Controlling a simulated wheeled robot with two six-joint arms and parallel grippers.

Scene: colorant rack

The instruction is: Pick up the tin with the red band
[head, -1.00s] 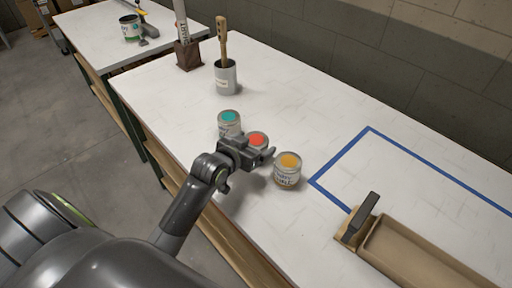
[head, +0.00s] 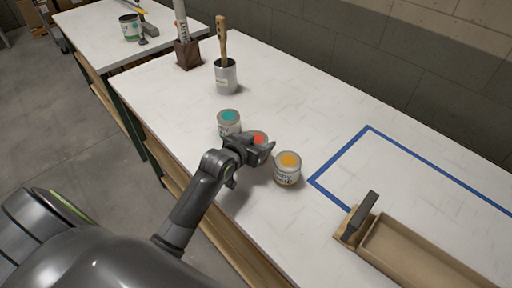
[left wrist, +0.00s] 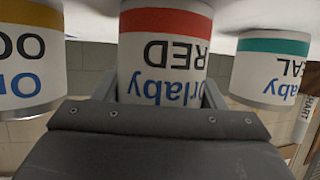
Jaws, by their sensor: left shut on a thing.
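The tin with the red band (head: 259,136) stands on the white worktop between two other tins, its red top partly hidden by my gripper. In the left wrist view its label with the red band and the word RED (left wrist: 166,50) appears upside down between my fingers. My left gripper (head: 262,152) is shut on this tin, low around its sides. The teal tin (head: 229,123) stands just behind and left of it; it also shows in the left wrist view (left wrist: 270,68). The ochre tin (head: 287,170) stands to its right, also in the left wrist view (left wrist: 30,55). My right gripper is out of view.
A metal can with a brush (head: 226,78) and a brown holder (head: 188,54) stand farther back. Blue tape (head: 340,157) marks an area at right. A tan tray (head: 400,255) lies at the front right. The middle of the worktop is clear.

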